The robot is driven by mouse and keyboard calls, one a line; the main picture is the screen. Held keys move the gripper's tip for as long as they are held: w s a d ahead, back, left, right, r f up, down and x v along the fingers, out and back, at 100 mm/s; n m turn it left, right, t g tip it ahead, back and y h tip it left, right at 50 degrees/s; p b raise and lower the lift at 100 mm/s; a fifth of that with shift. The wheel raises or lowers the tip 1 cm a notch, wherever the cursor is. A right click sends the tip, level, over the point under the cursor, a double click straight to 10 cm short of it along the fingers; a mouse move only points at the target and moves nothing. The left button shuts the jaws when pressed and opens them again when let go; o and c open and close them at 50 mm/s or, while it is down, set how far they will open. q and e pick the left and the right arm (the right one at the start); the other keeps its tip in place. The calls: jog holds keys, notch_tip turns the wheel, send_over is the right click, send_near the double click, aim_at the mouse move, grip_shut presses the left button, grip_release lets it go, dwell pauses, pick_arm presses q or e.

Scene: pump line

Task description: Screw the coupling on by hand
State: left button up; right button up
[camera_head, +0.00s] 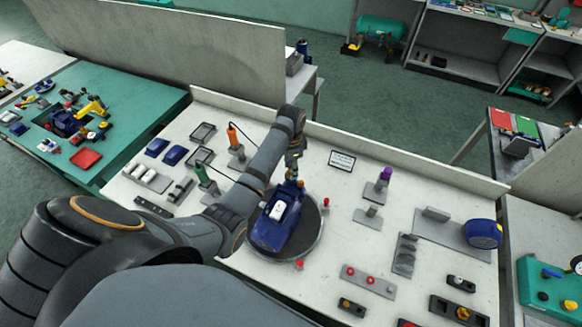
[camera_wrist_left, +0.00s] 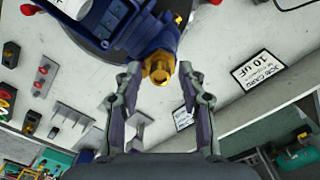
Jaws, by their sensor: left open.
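A blue pump (camera_head: 277,222) with a white label or part on top sits on a dark round turntable (camera_head: 316,232). A brass hex fitting (camera_wrist_left: 159,67) sits at the end of the blue pump body (camera_wrist_left: 125,25) in the left wrist view. I cannot tell whether it is the coupling or the pump's own port. My left gripper (camera_head: 293,168) is just beyond the pump's far end; in the left wrist view its open fingers (camera_wrist_left: 160,82) stand on either side of the brass fitting, apart from it. A grey nut-like shape (camera_wrist_left: 139,122) shows between the fingers; its depth is unclear.
A job card (camera_head: 342,161) lies right of the gripper. Tool holders with an orange-handled tool (camera_head: 232,136), a green-handled tool (camera_head: 203,175) and a purple-handled tool (camera_head: 385,174) stand around. A blue motor (camera_head: 484,233) is at the right. Bench between is partly clear.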

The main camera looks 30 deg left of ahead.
pick_arm(q)
jog(key=shift+n, duration=0.6)
grip_shut()
jog(key=shift+m, duration=1.8)
jog(key=shift+m, duration=0.5)
jog(key=shift+c, duration=0.8)
grip_release()
jog(key=shift+o, duration=0.4)
jog(key=o, duration=0.5)
jog(key=shift+c, duration=0.2)
